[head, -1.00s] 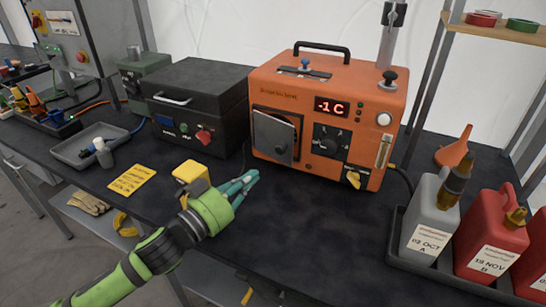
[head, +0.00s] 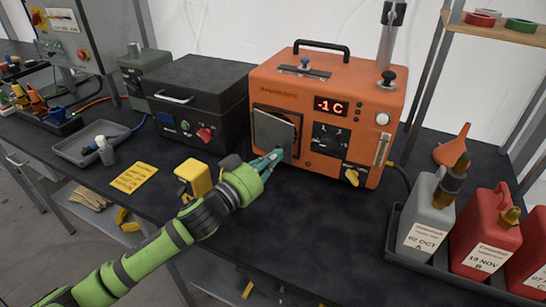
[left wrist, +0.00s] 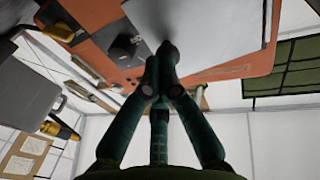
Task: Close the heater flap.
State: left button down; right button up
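The heater (head: 365,135) is the orange box on the dark bench, with a display reading -1 C. Its grey metal flap (head: 272,132) stands ajar at the lower left of the front, with a dark gap along its top and left. In the left wrist view the flap (left wrist: 205,22) is a large pale plate close ahead. My left gripper (head: 276,157) is at the flap's lower right corner and covers it. In the left wrist view its fingertips (left wrist: 163,52) are together at the flap's edge, with nothing visible between them. I cannot tell whether they touch the flap. My right gripper is not in view.
A black case (head: 200,100) stands left of the heater. A yellow block (head: 194,178) sits beside my left forearm. A tray (head: 400,250) with a grey can (head: 428,210) and red cans (head: 488,235) is at the right.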

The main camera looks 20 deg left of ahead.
aim_at(291, 147)
pick_arm(q)
jog(key=shift+w+d+n+t+y, duration=0.4)
jog(key=shift+w+d+n+y, duration=0.4)
jog(key=shift+w+d+y, duration=0.5)
jog(key=shift+a, duration=0.2)
